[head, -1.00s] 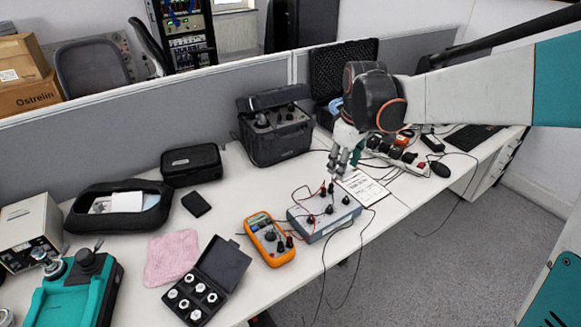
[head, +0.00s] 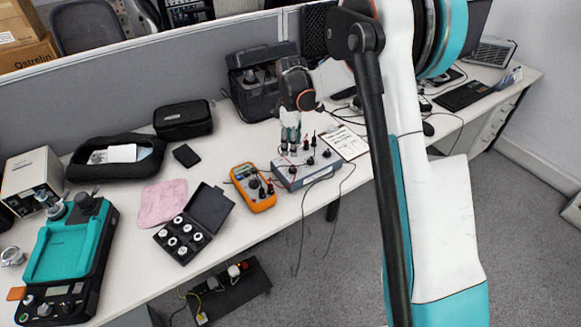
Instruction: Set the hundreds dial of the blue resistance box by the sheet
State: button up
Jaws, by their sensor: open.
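The blue-grey resistance box (head: 299,178) sits near the front edge of the table, with several black knobs and red terminals on its top. The sheet (head: 345,143) of paper lies flat just behind it to the right; its print is too small to read. My gripper (head: 290,148) points down over the back left part of the box, its fingertips close to the knobs. It is open and I see nothing held. Which dial lies under the fingers, and whether they touch it, I cannot tell.
An orange multimeter (head: 253,188) lies left of the box, with dark leads around both. An open black case (head: 207,213) of connectors and a pink cloth (head: 162,203) lie further left. A black instrument case (head: 259,82) stands behind my gripper.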

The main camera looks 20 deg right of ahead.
aim_at(293, 169)
notch_tip(293, 169, down, 10)
jog(key=b, duration=0.3)
jog(key=shift+f, duration=0.15)
grip_shut()
